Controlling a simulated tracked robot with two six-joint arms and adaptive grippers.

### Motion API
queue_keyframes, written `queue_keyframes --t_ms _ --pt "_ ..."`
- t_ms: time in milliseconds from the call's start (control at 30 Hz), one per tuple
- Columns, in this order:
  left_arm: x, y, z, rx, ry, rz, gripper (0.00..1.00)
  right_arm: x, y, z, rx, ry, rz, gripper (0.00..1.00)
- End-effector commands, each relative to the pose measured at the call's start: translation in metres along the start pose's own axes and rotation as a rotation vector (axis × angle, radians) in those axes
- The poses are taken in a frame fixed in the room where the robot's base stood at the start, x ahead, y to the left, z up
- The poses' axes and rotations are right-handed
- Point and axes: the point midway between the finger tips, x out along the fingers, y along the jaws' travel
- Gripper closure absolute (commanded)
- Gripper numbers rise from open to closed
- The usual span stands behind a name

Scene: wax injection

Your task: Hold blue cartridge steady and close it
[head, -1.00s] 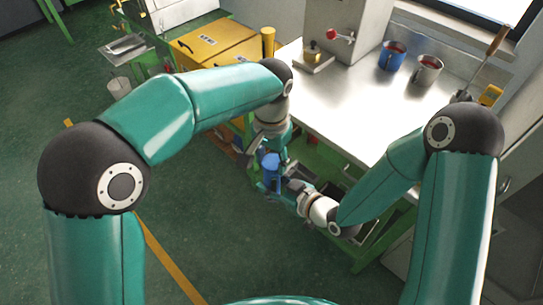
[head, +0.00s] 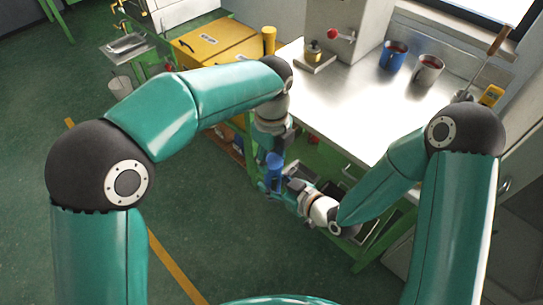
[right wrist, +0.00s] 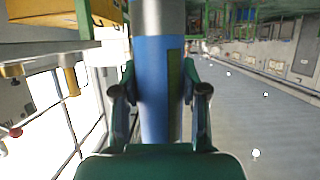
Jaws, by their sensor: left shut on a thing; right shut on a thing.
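The blue cartridge (head: 274,170) is upright beside the bench's front left corner, off the floor. My right gripper (head: 272,186) is shut on its lower part. In the right wrist view the blue body (right wrist: 153,90) stands between the two fingers of my right gripper (right wrist: 160,93), with a dark strip down one side. A silver-grey part (right wrist: 158,16) continues above the blue. My left gripper (head: 275,150) points down at the cartridge's upper end and is shut there. Its fingertips are small and partly hidden, so the exact piece in them is unclear.
The steel bench (head: 340,105) lies to the right. It bears a blue mug (head: 392,57), a grey mug (head: 427,70) and a machine with a red knob (head: 334,33). Bins (head: 305,166) stand under it. Yellow boxes (head: 212,45) are behind. The floor at left is open.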

Motion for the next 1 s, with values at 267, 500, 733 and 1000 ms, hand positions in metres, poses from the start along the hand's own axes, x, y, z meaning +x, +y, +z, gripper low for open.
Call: queue_keyframes --t_ms 267,500,733,1000 --pt "-0.0003 -0.0024 0.0018 0.608 -0.005 0.002 0.70 -0.0005 -0.0003 0.0003 0.001 -0.001 0.000 1.00" --pt "-0.0002 -0.0035 0.0013 1.005 -0.007 0.004 0.70 -0.0006 -0.0005 0.0004 0.001 -0.001 -0.001 1.00" --pt "-0.0004 -0.0039 0.0015 1.072 -0.008 0.003 0.70 -0.0007 -0.0008 0.0005 0.000 -0.001 -0.002 1.00" --pt "-0.0004 -0.0040 0.0014 1.069 -0.008 0.003 0.32 -0.0007 -0.0008 0.0004 0.000 -0.001 -0.002 1.00"
